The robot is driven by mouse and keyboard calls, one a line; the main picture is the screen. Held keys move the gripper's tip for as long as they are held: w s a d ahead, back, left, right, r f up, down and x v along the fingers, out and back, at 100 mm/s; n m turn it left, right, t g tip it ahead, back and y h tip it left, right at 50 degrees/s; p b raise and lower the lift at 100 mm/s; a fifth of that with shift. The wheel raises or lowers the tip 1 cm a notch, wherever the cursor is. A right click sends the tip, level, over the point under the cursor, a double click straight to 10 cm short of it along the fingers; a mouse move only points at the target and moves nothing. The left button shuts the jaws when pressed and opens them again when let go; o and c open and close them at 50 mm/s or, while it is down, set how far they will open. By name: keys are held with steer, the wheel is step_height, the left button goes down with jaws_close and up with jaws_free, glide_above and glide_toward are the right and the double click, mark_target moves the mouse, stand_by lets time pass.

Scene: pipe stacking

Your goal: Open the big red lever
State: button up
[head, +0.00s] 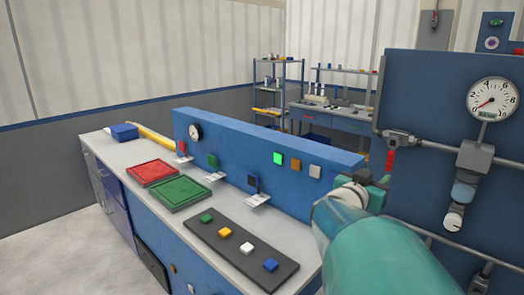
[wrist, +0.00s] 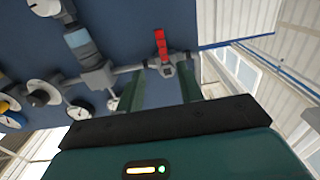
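The big red lever (head: 390,160) hangs down from a grey valve (head: 397,138) on a pipe at the left of the dark blue wall panel. In the wrist view, which is turned over, the red lever (wrist: 160,42) points up from the valve, ahead of the fingertips. My gripper (wrist: 163,82) has its two green fingers spread apart with nothing held between them. In the head view my gripper (head: 372,185) is below and slightly left of the lever. The teal arm hides part of it. I see no contact with the lever.
A pressure gauge (head: 492,100) and grey pipe fittings (head: 474,158) are right of the lever. A blue upright board (head: 265,140) and workbench (head: 180,220) with red and green trays stand left of my arm. Shelves (head: 275,90) stand behind.

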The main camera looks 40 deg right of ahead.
mark_target(389, 162)
steer(key=d, duration=0.4)
steer(key=w+d, duration=0.1)
steer(key=d, duration=0.3)
steer(key=w+d, duration=0.1)
steer(key=d, duration=0.4)
steer(key=shift+w, duration=0.15)
jaws_close()
